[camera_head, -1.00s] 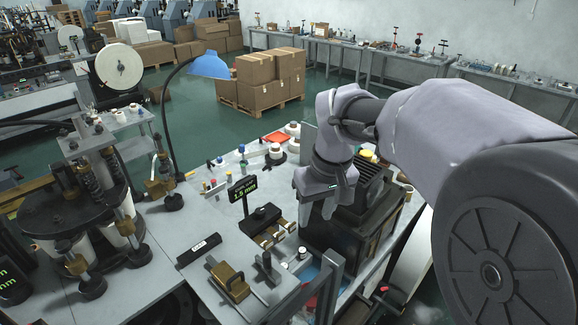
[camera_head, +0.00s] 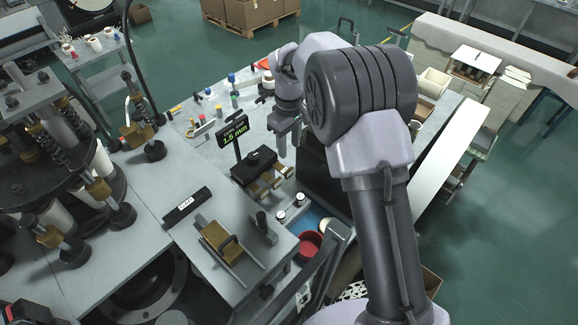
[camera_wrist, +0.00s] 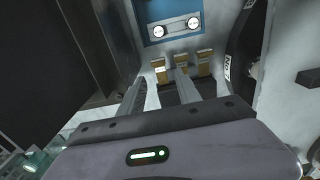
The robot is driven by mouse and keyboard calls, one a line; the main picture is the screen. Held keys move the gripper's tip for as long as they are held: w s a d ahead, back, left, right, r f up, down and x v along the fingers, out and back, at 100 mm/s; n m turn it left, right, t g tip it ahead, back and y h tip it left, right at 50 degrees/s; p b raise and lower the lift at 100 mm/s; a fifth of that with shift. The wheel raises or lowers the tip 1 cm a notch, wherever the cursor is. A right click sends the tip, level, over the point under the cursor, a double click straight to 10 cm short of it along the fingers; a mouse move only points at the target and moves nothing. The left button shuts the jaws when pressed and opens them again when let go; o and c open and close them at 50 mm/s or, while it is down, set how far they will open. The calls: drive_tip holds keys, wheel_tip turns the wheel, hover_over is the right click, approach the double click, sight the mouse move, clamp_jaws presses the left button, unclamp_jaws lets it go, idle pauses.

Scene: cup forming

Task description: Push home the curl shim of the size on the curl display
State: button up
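The curl display (camera_head: 234,135) is a small black sign on a post. It shows green digits that look like 1.5 mm; the last digit is not fully sharp. Below it stands a black block (camera_head: 254,165) with three brass-coloured shim tabs (camera_head: 276,182) along its front side. In the wrist view the tabs are a left shim (camera_wrist: 158,71), a middle shim (camera_wrist: 181,62) and a right shim (camera_wrist: 204,58); their size marks are unreadable.
Two round white-topped parts (camera_head: 290,207) stand in front of the shims, beside a red bowl (camera_head: 309,242). A brass clamp piece (camera_head: 219,240) and a labelled black bar (camera_head: 187,206) lie on the left plate. A dark machine box (camera_head: 322,178) stands close right of my gripper.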

sight(289, 169)
drive_tip(key=f, duration=0.8)
drive_tip(key=w+f, duration=0.1)
drive_tip(key=f, duration=0.3)
drive_tip(key=shift+s+f, duration=0.15)
drive_tip(key=shift+f, duration=0.05)
clamp_jaws()
idle(0.8)
